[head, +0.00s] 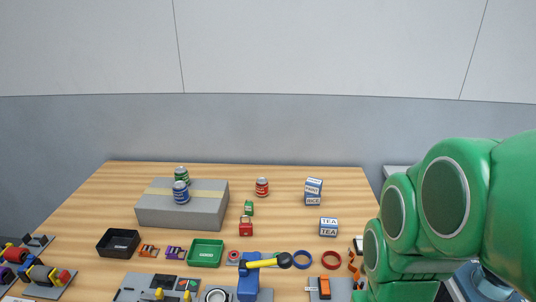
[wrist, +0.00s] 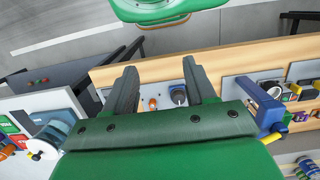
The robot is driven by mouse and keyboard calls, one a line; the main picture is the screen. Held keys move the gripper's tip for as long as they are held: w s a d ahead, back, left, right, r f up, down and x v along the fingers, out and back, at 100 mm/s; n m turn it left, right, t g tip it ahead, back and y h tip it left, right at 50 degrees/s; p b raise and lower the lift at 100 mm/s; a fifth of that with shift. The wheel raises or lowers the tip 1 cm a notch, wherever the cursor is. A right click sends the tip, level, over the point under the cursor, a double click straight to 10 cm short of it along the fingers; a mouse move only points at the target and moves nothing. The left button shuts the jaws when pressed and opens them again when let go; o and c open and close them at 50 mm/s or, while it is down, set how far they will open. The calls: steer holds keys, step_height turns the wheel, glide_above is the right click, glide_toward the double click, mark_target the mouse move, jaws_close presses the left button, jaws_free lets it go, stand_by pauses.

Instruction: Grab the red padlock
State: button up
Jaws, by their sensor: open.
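The red padlock (head: 246,228) stands on the wooden table (head: 290,228) in the head view, near the middle. A small green item (head: 249,208) is just behind it. I cannot make out the padlock in the wrist view. My gripper (wrist: 160,78) shows in the wrist view with its two dark fingers apart and nothing held between them. Past the fingers are a table edge and a light panel with small parts, well below. In the head view my green arm fills the right side, and the fingers are not visible there.
A grey box (head: 205,216) bearing a green can (head: 182,175) and a blue can (head: 181,193) stands left of the padlock. A red can (head: 262,187) is behind it. A green tray (head: 206,252) and a blue device with a yellow handle (head: 249,275) are in front.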

step_height(320, 180, up, 5)
steer(key=w+a+r+m+g+y, duration=0.1)
steer(key=w+a+m+y, duration=0.3)
steer(key=w+a, duration=0.55)
steer(key=w+a+r+m+y, duration=0.1)
steer(key=w+a+m+y, duration=0.4)
steer(key=w, duration=0.8)
steer(key=w+a+f+m+t+y, duration=0.1)
steer(key=w+a+m+y, duration=0.2)
steer(key=w, duration=0.9)
steer(key=w+a+f+m+t+y, duration=0.1)
steer(key=w+a+f+m+y, duration=0.3)
steer(key=w, duration=0.8)
steer(key=m+h, duration=0.1)
steer(key=h, duration=0.1)
glide_toward(241, 225)
steer(key=shift+w+a+f, duration=0.2)
steer(key=shift+a+f, duration=0.25)
steer(key=shift+a, duration=0.15)
steer(key=shift+w+a+f, duration=0.2)
steer(key=shift+a+f, duration=0.25)
steer(key=shift+a, duration=0.15)
steer(key=shift+s+x, duration=0.15)
steer(key=shift+x, duration=1.8)
steer(key=shift+s+x, duration=0.1)
steer(key=shift+x, duration=1.85)
steer(key=shift+f+h, duration=0.15)
steer(key=shift+h, duration=0.15)
steer(key=shift+d, duration=0.1)
jaws_close()
